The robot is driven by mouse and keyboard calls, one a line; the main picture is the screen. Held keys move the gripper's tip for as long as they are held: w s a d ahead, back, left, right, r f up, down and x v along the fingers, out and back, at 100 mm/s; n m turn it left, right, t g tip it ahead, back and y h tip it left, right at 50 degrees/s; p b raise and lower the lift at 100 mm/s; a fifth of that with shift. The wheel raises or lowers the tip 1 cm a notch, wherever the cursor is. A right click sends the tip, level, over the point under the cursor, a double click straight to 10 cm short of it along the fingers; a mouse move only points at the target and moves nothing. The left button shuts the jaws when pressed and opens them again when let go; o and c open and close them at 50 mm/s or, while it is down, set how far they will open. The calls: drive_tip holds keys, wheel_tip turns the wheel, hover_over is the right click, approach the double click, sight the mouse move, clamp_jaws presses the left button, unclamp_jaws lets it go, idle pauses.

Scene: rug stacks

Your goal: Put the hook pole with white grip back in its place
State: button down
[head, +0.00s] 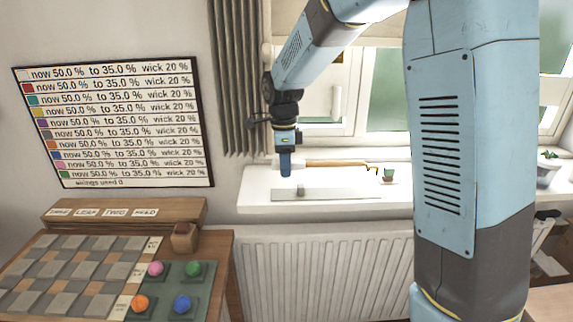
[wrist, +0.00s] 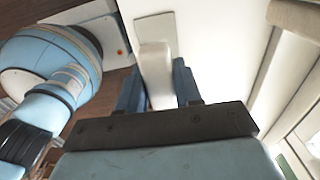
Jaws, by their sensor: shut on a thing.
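My gripper (head: 286,168) points down over the windowsill in the head view. In the wrist view its two blue fingers (wrist: 157,88) stand on either side of a white piece (wrist: 155,62), which looks like the white grip of the hook pole. The pole's wooden shaft (head: 335,163) runs level to the right from the fingers in the head view, with a thin dark hooked end (head: 375,172) at its right. The fingers hide the grip in the head view. I cannot tell whether the pole touches the sill.
A pale flat holder (head: 345,191) with a small grey block (head: 300,191) lies along the sill (head: 258,197). A small potted plant (head: 388,175) stands near the hook. A radiator (head: 320,270) is below. A table with coloured knobs (head: 183,304) stands left, under a wall board (head: 120,120).

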drive_tip(key=shift+f, duration=2.55)
drive_tip(key=shift+r, duration=0.35)
idle(0.4)
drive_tip(key=shift+f, duration=0.45)
drive_tip(key=c, duration=0.7)
unclamp_jaws()
drive_tip(key=shift+r, duration=0.1)
drive_tip(key=r, duration=1.3)
drive_tip(key=shift+a+r, duration=0.2)
drive_tip(key=shift+d, duration=0.1)
